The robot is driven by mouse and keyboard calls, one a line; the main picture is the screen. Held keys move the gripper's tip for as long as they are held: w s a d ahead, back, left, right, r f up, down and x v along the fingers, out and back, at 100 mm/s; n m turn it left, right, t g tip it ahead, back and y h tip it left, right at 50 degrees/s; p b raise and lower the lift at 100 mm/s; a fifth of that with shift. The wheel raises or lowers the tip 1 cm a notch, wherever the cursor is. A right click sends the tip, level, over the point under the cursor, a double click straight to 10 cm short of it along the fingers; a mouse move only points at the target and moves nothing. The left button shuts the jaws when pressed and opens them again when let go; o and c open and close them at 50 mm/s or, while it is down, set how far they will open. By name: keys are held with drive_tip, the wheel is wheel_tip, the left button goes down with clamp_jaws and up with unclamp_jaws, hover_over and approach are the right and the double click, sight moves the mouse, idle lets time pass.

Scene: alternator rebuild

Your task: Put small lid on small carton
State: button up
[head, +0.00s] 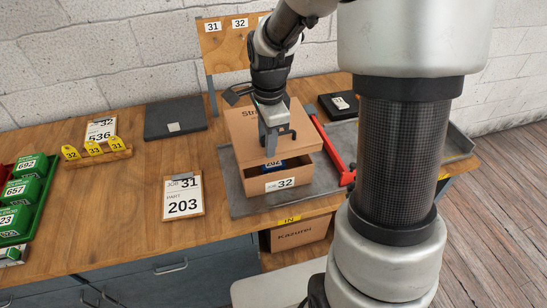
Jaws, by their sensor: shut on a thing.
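A brown carton (312,179) with a "32" label on its front sits on the grey tray. The fingers hide part of the lid and the blue item.
The grey tray (240,200) also holds a red bar-like tool (327,150) right of the carton. A card marked 203 (183,197) is to the left. A "Kazurei" box (299,235) is below the bench. Open wood lies left of the tray.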

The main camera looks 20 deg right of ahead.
wheel_tip(320, 180, down, 5)
drive_tip(key=shift+a+r, duration=0.1)
drive_tip(key=shift+r, duration=0.1)
wheel_tip(320, 180, down, 3)
drive_tip(key=shift+f, duration=0.2)
clamp_jaws()
drive_tip(key=o, duration=1.1)
unclamp_jaws()
drive_tip(key=shift+r, duration=0.15)
